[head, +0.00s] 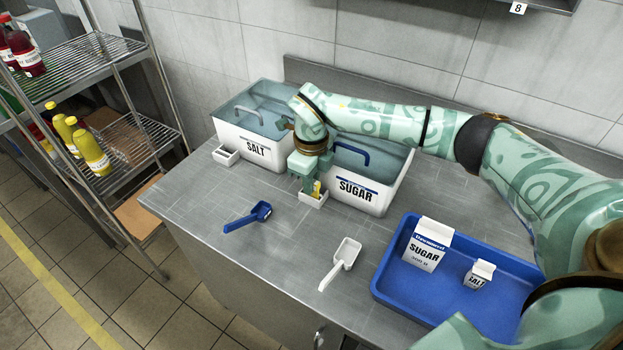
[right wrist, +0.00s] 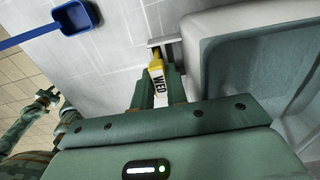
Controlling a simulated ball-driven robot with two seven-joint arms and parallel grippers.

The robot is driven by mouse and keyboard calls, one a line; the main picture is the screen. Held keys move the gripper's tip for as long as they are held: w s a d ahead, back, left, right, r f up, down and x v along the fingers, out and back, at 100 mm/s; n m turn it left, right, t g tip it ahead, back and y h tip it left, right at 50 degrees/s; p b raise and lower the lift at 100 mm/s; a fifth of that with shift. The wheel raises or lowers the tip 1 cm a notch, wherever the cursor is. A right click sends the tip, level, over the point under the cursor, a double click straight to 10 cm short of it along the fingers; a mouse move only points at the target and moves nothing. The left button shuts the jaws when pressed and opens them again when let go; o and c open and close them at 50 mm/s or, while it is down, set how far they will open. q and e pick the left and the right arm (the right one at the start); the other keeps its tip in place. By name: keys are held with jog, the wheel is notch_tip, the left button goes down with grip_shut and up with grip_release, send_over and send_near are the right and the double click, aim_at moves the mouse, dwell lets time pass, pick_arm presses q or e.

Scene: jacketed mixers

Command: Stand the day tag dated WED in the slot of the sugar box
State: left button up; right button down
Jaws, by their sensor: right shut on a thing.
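The WED day tag (right wrist: 157,84) is white with a yellow end and is held between the fingers of my right gripper (right wrist: 158,92). In the head view my right gripper (head: 309,183) points down at the front left of the sugar box (head: 359,192), with yellow of the tag showing. The small white slot holder (head: 313,200) of the sugar box is right under the tag. The tag's yellow end is at the holder (right wrist: 166,43) in the right wrist view; I cannot tell how deep it sits. My left gripper (right wrist: 47,97) appears small over the floor.
The salt box (head: 254,150) with its own slot holder (head: 226,155) stands left. A blue scoop (head: 248,216) and a white scoop (head: 342,262) lie in front. A blue tray (head: 481,310) holds sugar and salt cartons. A wire shelf (head: 125,150) stands left of the table.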

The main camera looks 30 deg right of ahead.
jog(key=shift+f, duration=0.25)
dwell(0.8)
jog(key=c, duration=1.3)
grip_release()
jog(key=shift+o, duration=0.9)
jog(key=shift+r, duration=0.1)
jog(key=shift+d, duration=0.1)
jog(key=shift+c, duration=0.3)
jog(key=shift+w+r+p, duration=0.1)
jog(key=shift+r+p, duration=0.45)
jog(key=shift+p, duration=0.05)
notch_tip(320, 180, up, 4)
jog(key=p, duration=0.3)
jog(key=shift+r+p, duration=0.2)
jog(key=shift+p, duration=0.1)
jog(key=shift+o, duration=0.7)
jog(key=shift+r+p, duration=0.6)
jog(key=shift+r, duration=0.1)
